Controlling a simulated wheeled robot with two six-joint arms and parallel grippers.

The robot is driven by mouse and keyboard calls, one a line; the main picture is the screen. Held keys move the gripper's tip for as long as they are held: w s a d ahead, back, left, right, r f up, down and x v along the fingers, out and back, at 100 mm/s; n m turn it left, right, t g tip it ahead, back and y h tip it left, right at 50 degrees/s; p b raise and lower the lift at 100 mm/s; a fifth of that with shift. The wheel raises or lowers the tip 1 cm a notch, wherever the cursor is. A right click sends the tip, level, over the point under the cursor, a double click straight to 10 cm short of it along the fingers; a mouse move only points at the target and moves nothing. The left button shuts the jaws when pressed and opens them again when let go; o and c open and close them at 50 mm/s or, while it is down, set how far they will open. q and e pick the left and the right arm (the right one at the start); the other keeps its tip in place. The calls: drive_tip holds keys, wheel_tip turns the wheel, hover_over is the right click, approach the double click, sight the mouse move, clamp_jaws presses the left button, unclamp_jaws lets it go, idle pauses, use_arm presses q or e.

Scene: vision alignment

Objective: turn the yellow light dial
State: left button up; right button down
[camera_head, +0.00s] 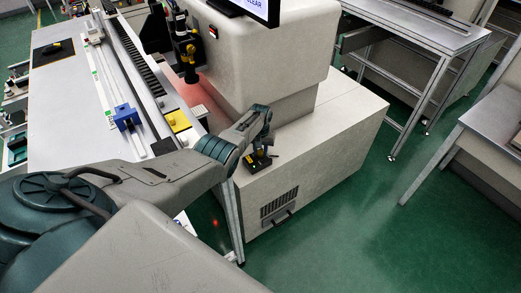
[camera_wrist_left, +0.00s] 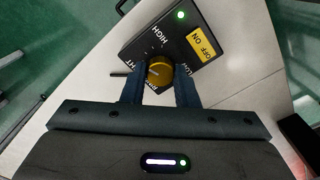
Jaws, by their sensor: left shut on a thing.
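The yellow light dial (camera_wrist_left: 159,72) is a round knob on a black control box (camera_wrist_left: 205,28) in the left wrist view. The box has white marks such as HIGH, a yellow OFF/ON label (camera_wrist_left: 202,43) and a lit green lamp (camera_wrist_left: 180,15). My left gripper (camera_wrist_left: 160,88) is shut on the dial, with one finger on each side of it. The fingers hide part of the box's lettering. In the head view, my left gripper (camera_head: 259,157) is low over the black box on the beige machine base's top. My right gripper is not in view.
The large beige machine (camera_head: 270,50) rises behind the box, with a monitor (camera_head: 250,8) on top. A long bench with a rail and a blue clamp (camera_head: 126,117) is at left. Metal tables (camera_head: 410,25) stand at right. Green floor (camera_head: 370,215) is clear at lower right.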

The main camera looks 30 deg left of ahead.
sight(260, 152)
use_arm(q)
drive_tip(key=shift+n, duration=2)
drive_tip(key=o, duration=1)
drive_tip(key=shift+r, duration=0.2)
wheel_tip(260, 152, up, 5)
drive_tip(key=shift+f+p, duration=0.1)
drive_tip(key=shift+p, duration=1)
drive_tip(key=shift+r, duration=2.75)
